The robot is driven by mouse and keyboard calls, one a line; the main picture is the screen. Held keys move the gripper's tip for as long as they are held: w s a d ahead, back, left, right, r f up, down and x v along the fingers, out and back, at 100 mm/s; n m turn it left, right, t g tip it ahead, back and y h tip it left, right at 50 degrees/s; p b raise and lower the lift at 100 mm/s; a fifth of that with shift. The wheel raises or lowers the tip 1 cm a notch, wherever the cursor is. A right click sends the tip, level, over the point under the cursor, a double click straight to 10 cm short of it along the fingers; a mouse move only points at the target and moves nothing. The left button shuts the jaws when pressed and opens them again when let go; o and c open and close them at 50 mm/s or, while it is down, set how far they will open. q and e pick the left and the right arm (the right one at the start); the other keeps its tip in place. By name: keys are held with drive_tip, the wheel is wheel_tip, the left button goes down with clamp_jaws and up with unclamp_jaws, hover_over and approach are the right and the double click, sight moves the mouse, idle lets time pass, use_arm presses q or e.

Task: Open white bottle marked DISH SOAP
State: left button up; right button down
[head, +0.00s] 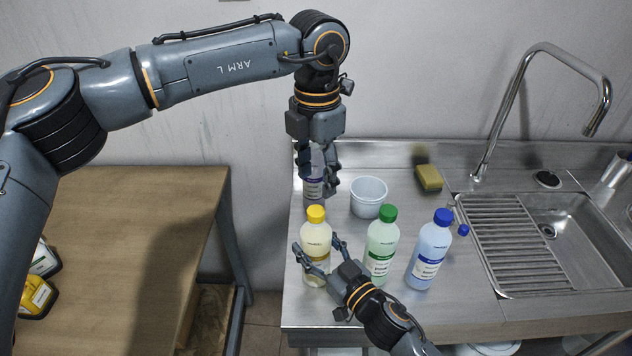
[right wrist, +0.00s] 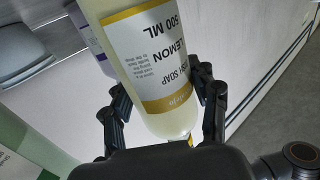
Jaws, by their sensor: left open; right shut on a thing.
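The pale yellowish-white bottle with a yellow cap (head: 316,214) stands upright at the left of the steel counter. The cap is on. My left gripper (head: 317,177) is open, pointing down behind and above the yellow cap, in front of a purple-labelled bottle (head: 314,188), which it partly hides.
A green-capped bottle (head: 381,240) and a blue-capped bottle (head: 430,252) stand to the right. A white tub (head: 368,196) and a sponge (head: 428,178) are behind them. The sink (head: 565,230) and tall faucet (head: 540,52) are at right. A wooden table (head: 130,210) is at left.

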sight(316, 210)
use_arm(q)
drive_tip(key=m, duration=1.5)
drive_tip(key=shift+m, duration=0.4)
drive_tip(key=m, duration=0.7)
drive_tip(key=shift+m, duration=0.4)
drive_tip(key=m, duration=0.6)
drive_tip(key=shift+a+f+m, duration=0.1)
drive_tip(key=shift+f+m, duration=0.3)
drive_tip(key=shift+f, duration=3.6)
